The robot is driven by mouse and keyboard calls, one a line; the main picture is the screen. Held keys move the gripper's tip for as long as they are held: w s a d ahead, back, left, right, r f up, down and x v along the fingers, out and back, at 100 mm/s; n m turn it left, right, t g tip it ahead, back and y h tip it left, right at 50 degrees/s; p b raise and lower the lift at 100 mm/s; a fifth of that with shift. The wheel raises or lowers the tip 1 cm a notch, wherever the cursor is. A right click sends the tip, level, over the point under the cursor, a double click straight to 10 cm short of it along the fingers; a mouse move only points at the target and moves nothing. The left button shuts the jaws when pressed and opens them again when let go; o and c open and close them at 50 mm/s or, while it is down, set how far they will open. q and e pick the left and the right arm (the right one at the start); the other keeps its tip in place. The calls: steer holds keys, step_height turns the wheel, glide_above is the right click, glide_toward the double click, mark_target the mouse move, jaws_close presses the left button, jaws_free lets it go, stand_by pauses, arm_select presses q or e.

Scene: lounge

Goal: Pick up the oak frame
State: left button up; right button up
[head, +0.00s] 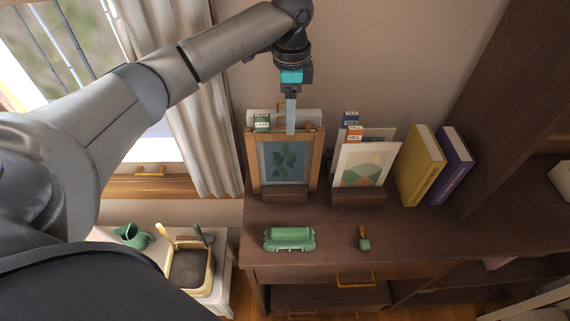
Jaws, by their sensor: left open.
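The oak frame (284,162), a light wood border around a dark leaf picture on blue-grey, stands upright in a dark holder (284,195) at the left of the brown cabinet top. My left gripper (290,128) points down from above, with its fingers at the frame's top edge, slightly right of its middle. It is open; from this angle the fingers overlap, and I cannot tell whether they straddle or touch the edge. My right gripper is not in view.
Other items with a green tag (262,121) stand behind the frame. To the right are a white landscape picture (362,167) in a holder, a yellow book (420,164) and a purple book (450,166). A green case (289,239) and small green-and-yellow item (364,241) lie in front.

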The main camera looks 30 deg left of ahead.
mark_target(288, 143)
arm_select(q)
step_height(288, 143, down, 4)
steer(key=shift+r, duration=0.15)
steer(key=shift+s+f+b, duration=0.15)
steer(key=shift+f+b, duration=0.05)
steer(key=shift+f, duration=1.15)
steer(key=shift+s+f+b, duration=0.15)
steer(key=shift+f, duration=1.2)
jaws_close()
steer(key=shift+r, duration=0.1)
